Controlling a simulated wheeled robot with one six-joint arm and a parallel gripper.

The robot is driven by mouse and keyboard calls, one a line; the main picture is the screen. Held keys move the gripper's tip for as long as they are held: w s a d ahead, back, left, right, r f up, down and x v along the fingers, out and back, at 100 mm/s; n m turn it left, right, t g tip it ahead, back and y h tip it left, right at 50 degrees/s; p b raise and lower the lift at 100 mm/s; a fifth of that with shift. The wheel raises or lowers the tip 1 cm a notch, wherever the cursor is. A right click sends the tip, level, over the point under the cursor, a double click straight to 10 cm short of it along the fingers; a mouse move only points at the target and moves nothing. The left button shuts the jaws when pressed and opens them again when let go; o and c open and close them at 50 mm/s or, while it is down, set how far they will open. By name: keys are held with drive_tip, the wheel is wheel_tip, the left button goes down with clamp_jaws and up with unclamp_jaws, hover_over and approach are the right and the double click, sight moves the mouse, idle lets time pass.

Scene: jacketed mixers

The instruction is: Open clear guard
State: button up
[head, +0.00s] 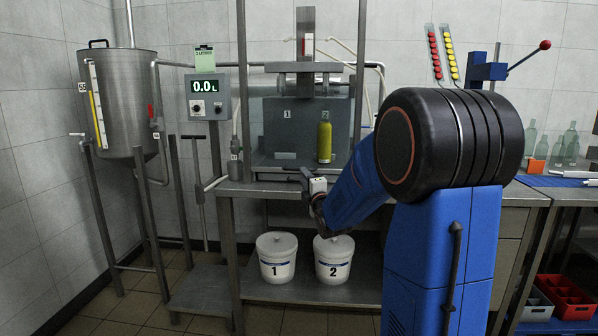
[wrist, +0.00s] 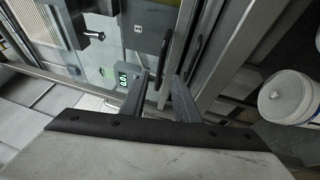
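The clear guard (head: 290,130) is a see-through panel on the front of the steel station in the middle of the head view. A yellow bottle (head: 324,140) shows inside the station. My gripper (head: 303,178) is in front of the station's lower edge, just below the guard. In the wrist view its two fingers (wrist: 161,88) stand apart with nothing visible between them, so it is open. A dark bar handle (wrist: 195,50) shows beyond the fingertips, apart from them. I cannot tell whether this handle belongs to the guard.
A control box with a green display (head: 207,97) and a steel tank (head: 121,100) stand at the left. White buckets marked 1 (head: 277,258) and 2 (head: 333,262) stand on the lower shelf. A lever with a red knob (head: 544,45) is at the right.

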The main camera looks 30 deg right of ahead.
drive_tip(key=x, duration=0.7)
clamp_jaws()
